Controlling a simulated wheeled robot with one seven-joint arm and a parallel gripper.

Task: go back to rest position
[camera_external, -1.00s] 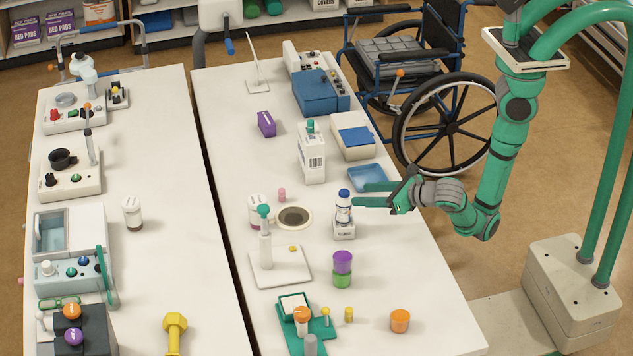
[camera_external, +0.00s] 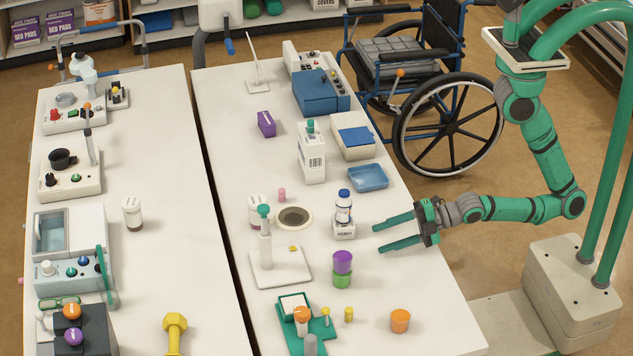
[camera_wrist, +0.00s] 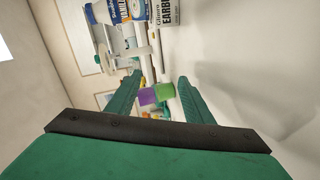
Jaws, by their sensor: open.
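My gripper (camera_external: 396,233) is open and empty above the right edge of the right-hand table (camera_external: 440,290). Its two green fingers are spread apart and point left. A white bottle with a blue cap (camera_external: 344,206) stands upright on a small white box (camera_external: 344,230), to the upper left of my fingertips and apart from them. In the wrist view both fingers show, with nothing gripped between them. The bottle (camera_wrist: 116,10) and the box (camera_wrist: 166,12) show at the top of that view.
A purple and green stacked piece (camera_external: 342,268) stands left of my gripper. A blue tray (camera_external: 368,178) lies behind it, and an orange cap (camera_external: 400,321) lies nearer the front. A wheelchair (camera_external: 440,100) stands beyond the table. The table's right edge beneath my gripper is clear.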

